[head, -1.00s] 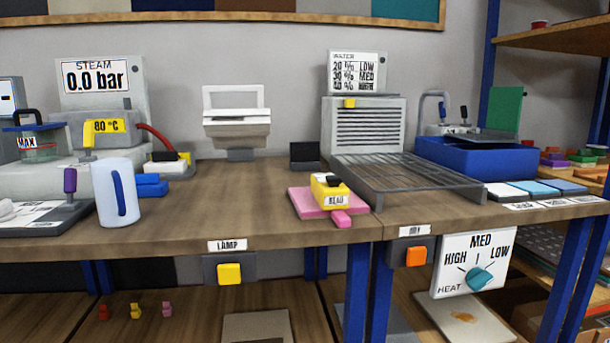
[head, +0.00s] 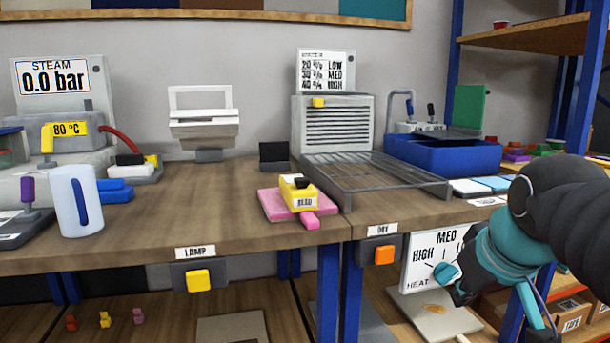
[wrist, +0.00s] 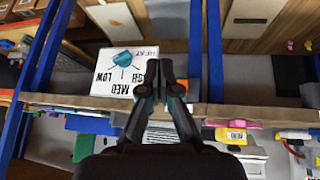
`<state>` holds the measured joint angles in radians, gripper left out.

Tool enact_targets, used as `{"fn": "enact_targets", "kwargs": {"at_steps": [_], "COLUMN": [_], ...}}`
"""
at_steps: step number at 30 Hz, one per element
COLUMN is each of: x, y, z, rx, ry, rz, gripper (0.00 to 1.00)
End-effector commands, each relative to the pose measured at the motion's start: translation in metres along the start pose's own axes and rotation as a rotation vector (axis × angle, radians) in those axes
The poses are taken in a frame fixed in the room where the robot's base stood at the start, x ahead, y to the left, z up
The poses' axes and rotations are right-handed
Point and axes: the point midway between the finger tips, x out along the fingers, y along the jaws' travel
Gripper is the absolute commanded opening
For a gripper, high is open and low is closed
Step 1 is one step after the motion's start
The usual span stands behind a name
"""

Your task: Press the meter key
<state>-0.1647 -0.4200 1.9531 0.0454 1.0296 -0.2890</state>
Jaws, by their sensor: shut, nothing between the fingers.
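A yellow meter (head: 297,193) with a black top and a label that seems to say "READ" sits on a pink block (head: 265,204) on the bench. Its key is too small to tell apart with certainty. The meter also shows upside down at the lower right of the wrist view (wrist: 230,135). My gripper (head: 461,291) is at the right, in front of the heat dial panel (head: 415,250) and well to the right of the meter. In the wrist view my gripper (wrist: 161,86) is shut and empty, beside the dial panel (wrist: 92,84).
A wire rack (head: 375,180) stands right of the meter, with a blue tub (head: 440,155) behind. A lamp button (head: 198,281) and an orange button (head: 385,255) sit on the bench's front edge. Blue posts (head: 328,290) stand below.

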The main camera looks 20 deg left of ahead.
Motion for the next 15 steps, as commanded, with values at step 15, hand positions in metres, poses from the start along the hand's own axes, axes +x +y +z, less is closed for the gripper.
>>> {"fn": "enact_targets", "kwargs": {"at_steps": [15], "x": [-0.047], "y": [-0.089], "z": [-0.271], "rx": [-0.626], "ry": [0.207], "rz": [-0.143], "gripper": [0.00]}}
